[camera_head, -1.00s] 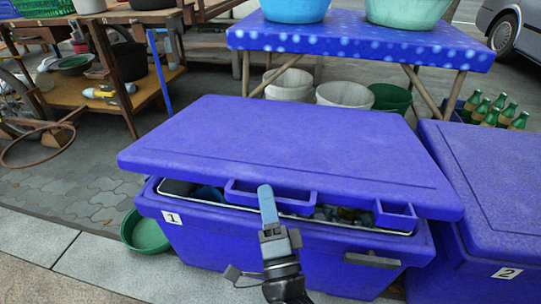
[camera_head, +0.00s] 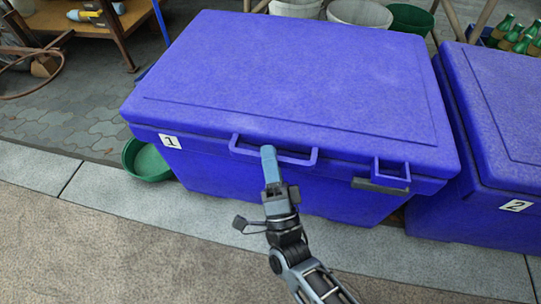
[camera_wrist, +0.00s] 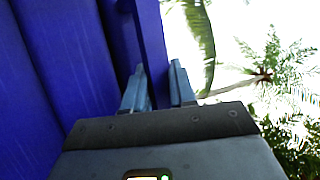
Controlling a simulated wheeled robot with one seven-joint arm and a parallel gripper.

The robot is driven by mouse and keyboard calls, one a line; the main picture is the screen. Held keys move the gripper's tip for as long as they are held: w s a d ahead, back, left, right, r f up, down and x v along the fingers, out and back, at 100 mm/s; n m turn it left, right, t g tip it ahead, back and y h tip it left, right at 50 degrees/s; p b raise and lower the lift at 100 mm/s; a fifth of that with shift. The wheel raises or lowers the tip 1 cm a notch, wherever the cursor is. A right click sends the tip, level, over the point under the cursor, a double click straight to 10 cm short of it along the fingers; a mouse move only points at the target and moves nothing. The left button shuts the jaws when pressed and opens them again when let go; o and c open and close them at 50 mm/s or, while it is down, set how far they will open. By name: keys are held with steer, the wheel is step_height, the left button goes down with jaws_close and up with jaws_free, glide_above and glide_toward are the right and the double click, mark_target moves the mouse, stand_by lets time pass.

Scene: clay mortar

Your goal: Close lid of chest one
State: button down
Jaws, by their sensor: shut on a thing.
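Chest one (camera_head: 285,190) is a blue box with a white label "1" at its front left. Its blue lid (camera_head: 290,80) lies down over the box, and no contents show. A loop handle (camera_head: 302,158) sticks out from the lid's front edge. My gripper (camera_head: 268,155) is at the left part of this handle. In the wrist view my gripper's two grey-blue fingers (camera_wrist: 160,88) stand on either side of the blue handle bar (camera_wrist: 150,35), shut on it. I cannot tell whether a thin gap is left under the lid.
Chest two (camera_head: 500,130), also blue, stands close on the right. A green basin (camera_head: 147,160) sits on the ground at the left. Buckets (camera_head: 360,13) and green bottles (camera_head: 512,33) are behind. The pavement (camera_head: 120,240) in front is clear.

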steer(key=c, duration=1)
jaws_free()
steer(key=shift+f, duration=0.75)
steer(key=shift+r+p+v, duration=0.1)
steer(key=shift+p+v, duration=0.2)
steer(key=shift+v, duration=1.65)
steer(key=shift+r+p+v, duration=0.15)
steer(key=shift+p+v, duration=0.15)
steer(key=shift+v, duration=1.65)
steer(key=shift+s, duration=0.1)
